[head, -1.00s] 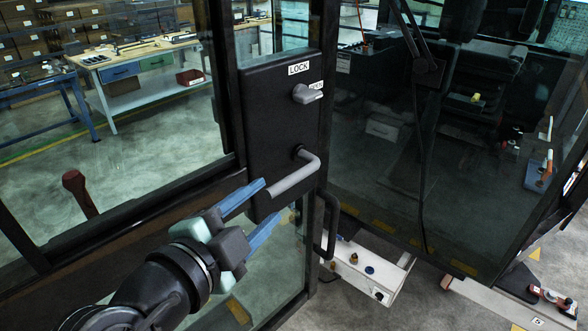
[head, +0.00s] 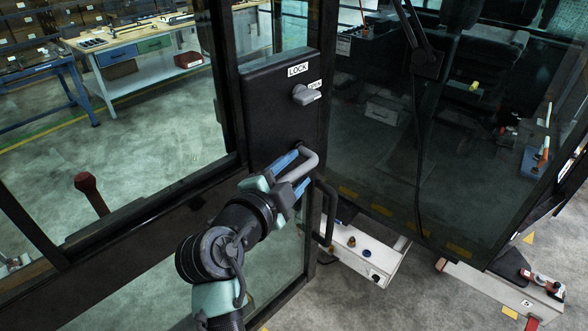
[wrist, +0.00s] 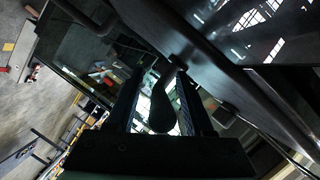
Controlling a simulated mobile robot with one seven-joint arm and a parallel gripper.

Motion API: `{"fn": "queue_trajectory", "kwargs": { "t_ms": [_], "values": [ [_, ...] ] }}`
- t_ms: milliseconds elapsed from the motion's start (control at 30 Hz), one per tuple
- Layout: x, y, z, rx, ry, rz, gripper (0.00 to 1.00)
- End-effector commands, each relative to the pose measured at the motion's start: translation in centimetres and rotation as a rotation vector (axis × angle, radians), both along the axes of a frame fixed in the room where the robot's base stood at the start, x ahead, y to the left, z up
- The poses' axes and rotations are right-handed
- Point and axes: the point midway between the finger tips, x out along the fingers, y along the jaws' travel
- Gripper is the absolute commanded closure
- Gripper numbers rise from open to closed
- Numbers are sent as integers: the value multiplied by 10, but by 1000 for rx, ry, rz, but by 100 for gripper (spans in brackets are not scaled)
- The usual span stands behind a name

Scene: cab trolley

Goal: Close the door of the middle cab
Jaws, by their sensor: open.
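The cab door (head: 262,85) has a black frame with large glass panes and a black lock panel marked LOCK. A grey lever handle (head: 308,164) sticks out at the lower part of the panel. My gripper (head: 296,170) is open at the handle, with blue fingers on either side of its grip. In the wrist view the dark handle (wrist: 162,105) shows between the two fingers of my gripper (wrist: 160,100). I cannot tell whether the fingers touch it. How far the door stands from its frame is not clear.
A grey turn knob (head: 305,95) sits above the handle. A black grab bar (head: 326,215) runs along the door's right edge. A red-topped lever (head: 91,193) is at the left. A white step box (head: 368,255) stands low behind the door. A workbench (head: 140,45) is beyond the glass.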

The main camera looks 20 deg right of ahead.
Motion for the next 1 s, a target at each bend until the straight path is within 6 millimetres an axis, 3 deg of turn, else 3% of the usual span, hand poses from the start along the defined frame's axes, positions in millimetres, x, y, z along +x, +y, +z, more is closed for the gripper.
{"fn": "queue_trajectory", "kwargs": {
  "t_ms": [33, 300, 1000],
  "values": [
    [0, 0, 0, 0, 0, 0, 53],
    [0, 0, 0, -1, 1, 0, 100],
    [0, 0, 0, 0, 1, 0, 100]
  ]
}}
